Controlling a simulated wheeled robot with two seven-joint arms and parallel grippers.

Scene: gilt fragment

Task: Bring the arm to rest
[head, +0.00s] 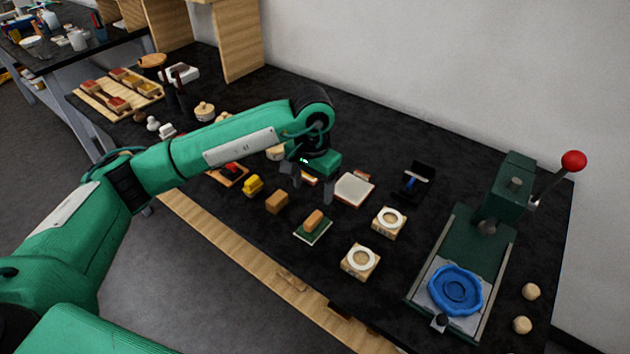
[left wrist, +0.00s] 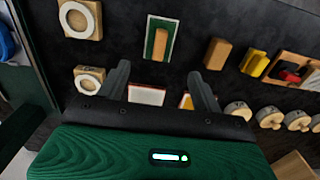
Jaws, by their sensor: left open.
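My green left arm reaches in from the left in the head view and bends down over the table (head: 398,298). My left gripper (head: 312,196) points down above the dark table top. Its two fingers are apart with nothing between them. In the left wrist view the open fingers (left wrist: 160,85) show with a white, red-edged pad (left wrist: 148,95) partly behind them. That pad (head: 354,189) lies just right of the gripper in the head view. My right gripper is not in view.
Near the gripper lie a tan block (head: 277,202), a yellow piece (head: 253,185), a wooden block on a green plate (head: 313,226) and two ring-topped blocks (head: 360,260). A green press (head: 490,215) with a red-knobbed lever and a blue dish (head: 455,290) stands at right.

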